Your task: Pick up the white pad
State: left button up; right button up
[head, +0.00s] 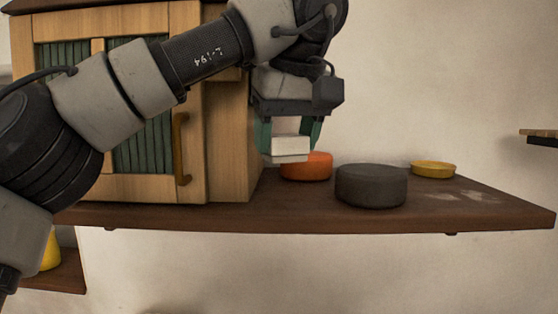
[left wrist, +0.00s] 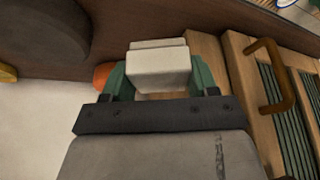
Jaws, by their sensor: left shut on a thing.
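The white pad (head: 290,146) is a pale block held between the green fingers of my left gripper (head: 289,140). In the head view it is in front of and slightly above the orange round thing, close to the cabinet's right side. The pad also shows in the left wrist view (left wrist: 158,68), between both fingers of the gripper (left wrist: 157,78). The left gripper is shut on it and points down. Whether the pad touches anything beneath it cannot be told. My right gripper is in neither view.
A dark wooden shelf (head: 450,215) carries an orange round thing (head: 312,167), a dark grey round thing (head: 371,186) and a yellow round dish (head: 433,169). A wooden cabinet (head: 228,150) with a handle (head: 181,150) stands at left. The shelf's right end has free room.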

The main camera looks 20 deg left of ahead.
pick_arm(q)
jog(key=s+d, duration=0.3)
jog(key=d, duration=0.5)
jog(key=s+d+b, duration=0.1)
jog(key=s+d, duration=0.3)
jog(key=d, duration=0.5)
jog(key=shift+f, duration=0.15)
